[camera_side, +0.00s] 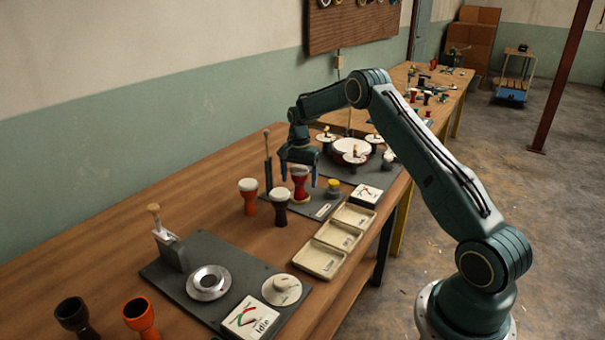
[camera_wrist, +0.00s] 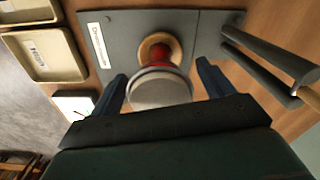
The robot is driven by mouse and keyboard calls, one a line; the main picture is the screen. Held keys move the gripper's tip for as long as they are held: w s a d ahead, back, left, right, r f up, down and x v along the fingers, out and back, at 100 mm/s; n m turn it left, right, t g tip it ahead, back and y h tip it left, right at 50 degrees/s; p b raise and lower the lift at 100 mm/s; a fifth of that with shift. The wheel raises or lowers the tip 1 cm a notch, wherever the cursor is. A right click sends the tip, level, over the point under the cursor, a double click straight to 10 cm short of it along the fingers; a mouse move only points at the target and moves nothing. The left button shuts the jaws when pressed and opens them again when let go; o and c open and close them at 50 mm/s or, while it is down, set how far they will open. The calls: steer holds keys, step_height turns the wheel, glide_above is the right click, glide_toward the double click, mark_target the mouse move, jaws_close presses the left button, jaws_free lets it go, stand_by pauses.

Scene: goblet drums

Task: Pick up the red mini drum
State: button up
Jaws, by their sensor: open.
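The red mini drum (camera_side: 299,180) stands upright in the side view, with a pale head on top and a yellowish ring at its base. It stands on a grey plate. In the wrist view I look down on its pale head (camera_wrist: 160,88), with the red body and tan base ring beyond it. My gripper (camera_side: 298,174) is open and points down over the drum. In the wrist view its two blue fingers (camera_wrist: 160,85) lie on either side of the drum head, with gaps visible. I cannot tell whether the fingertips reach below the head.
An orange drum (camera_side: 249,197) and a black drum (camera_side: 279,207) stand close by on the left. A lever stand (camera_side: 268,160) rises behind. Cream trays (camera_side: 338,235) lie at the front right. The grey plate (camera_wrist: 110,50) carries a white label.

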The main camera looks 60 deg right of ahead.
steer(key=c, duration=1.2)
steer(key=shift+o, duration=0.2)
steer(key=shift+r, duration=0.25)
step_height(320, 180, up, 20)
steer(key=shift+f, duration=0.2)
